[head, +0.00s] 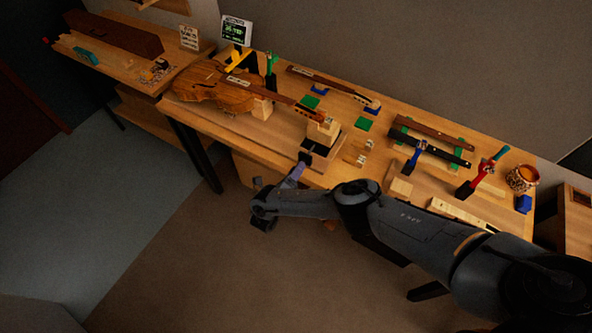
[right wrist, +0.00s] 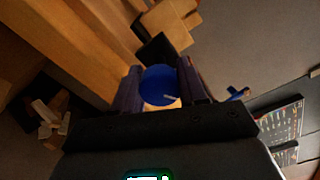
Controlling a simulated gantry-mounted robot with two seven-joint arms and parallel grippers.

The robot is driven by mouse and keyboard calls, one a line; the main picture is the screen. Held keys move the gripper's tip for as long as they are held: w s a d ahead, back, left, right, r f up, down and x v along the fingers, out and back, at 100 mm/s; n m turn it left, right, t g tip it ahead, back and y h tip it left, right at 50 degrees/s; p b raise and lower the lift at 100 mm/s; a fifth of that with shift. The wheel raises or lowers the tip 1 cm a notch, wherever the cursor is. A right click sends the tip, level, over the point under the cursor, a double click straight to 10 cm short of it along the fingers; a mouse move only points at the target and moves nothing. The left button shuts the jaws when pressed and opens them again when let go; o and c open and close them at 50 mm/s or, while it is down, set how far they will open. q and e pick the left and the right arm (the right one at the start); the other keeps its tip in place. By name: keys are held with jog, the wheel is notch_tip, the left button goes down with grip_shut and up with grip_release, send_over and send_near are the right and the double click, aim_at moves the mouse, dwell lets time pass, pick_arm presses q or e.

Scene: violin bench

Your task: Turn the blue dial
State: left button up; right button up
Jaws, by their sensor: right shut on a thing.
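The blue dial (right wrist: 160,84) shows in the right wrist view as a round blue knob with a light mark on its face. My right gripper (right wrist: 157,90) is shut on it, one finger on each side. In the head view my right gripper (head: 304,160) reaches the front edge of the bench below a wooden block stand; the dial itself is hidden there. My left gripper is not in view.
A violin (head: 215,86) lies on the wooden bench (head: 235,127), its neck towards the block stand (head: 322,133). A small monitor (head: 236,30) stands behind it. Dark fingerboards (head: 430,146), a red-handled tool (head: 480,174) and a patterned pot (head: 522,178) are on the right. Floor in front is clear.

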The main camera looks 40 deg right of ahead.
jog(key=n, duration=0.5)
jog(key=shift+n, duration=0.3)
jog(key=n, duration=0.4)
jog(key=shift+b, duration=0.4)
jog(key=shift+n, duration=0.9)
jog(key=o, duration=1.1)
jog(key=shift+c, duration=0.2)
